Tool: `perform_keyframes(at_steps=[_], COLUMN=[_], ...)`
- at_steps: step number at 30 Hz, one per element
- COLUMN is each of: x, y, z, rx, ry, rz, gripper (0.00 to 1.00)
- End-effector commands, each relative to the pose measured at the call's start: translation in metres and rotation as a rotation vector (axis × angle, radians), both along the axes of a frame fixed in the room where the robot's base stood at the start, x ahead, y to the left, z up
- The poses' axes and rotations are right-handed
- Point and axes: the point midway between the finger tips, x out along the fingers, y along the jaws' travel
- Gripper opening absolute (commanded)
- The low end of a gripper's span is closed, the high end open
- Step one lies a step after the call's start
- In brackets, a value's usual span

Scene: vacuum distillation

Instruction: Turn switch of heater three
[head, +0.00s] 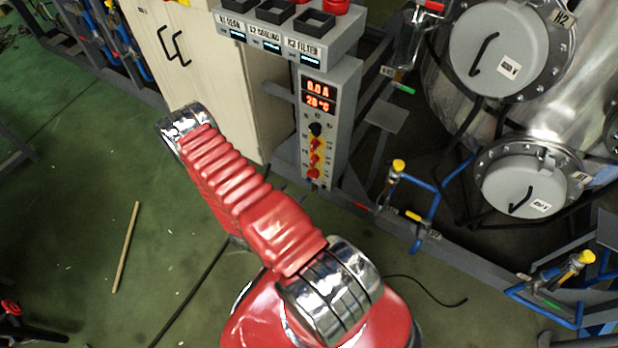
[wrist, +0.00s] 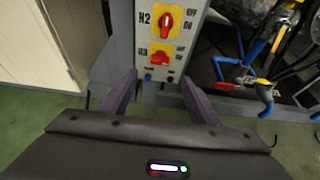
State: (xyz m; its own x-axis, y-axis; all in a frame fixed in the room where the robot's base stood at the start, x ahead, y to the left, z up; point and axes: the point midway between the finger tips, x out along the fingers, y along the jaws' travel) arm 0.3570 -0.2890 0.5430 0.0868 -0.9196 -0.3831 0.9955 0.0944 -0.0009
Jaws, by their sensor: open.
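The grey control panel (head: 329,135) shows in the head view with a column of red switches on yellow plates. The lowest red switch (head: 313,173) appears to be heater three's. In the wrist view the H3 switch (wrist: 160,58) is a red handle on a yellow plate, lying roughly crosswise. The H2 switch (wrist: 165,20) above it has its handle upright. My gripper (wrist: 158,79) is open, its two dark fingers spread either side of the panel's lower end, just below the H3 switch in the picture. The fingers appear clear of the switch. The gripper does not show in the head view.
A beige cabinet (head: 205,70) stands left of the panel. Blue pipes with yellow-handled valves (head: 398,166) and a large steel vessel (head: 580,120) are to the right. A stick (head: 126,246) and dark cables lie on the green floor.

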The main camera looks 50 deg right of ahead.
Motion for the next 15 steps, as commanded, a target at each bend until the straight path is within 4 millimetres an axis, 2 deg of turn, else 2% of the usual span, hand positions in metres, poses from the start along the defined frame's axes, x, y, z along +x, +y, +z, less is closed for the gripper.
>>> perform_keyframes(at_steps=[10, 15], x=[-0.0002, -0.0003], y=[-0.0011, -0.0077], z=[-0.0001, -0.0028], rx=[0.000, 0.000], ry=[-0.001, 0.000], rz=[-0.001, -0.004], gripper=[0.56, 0.56])
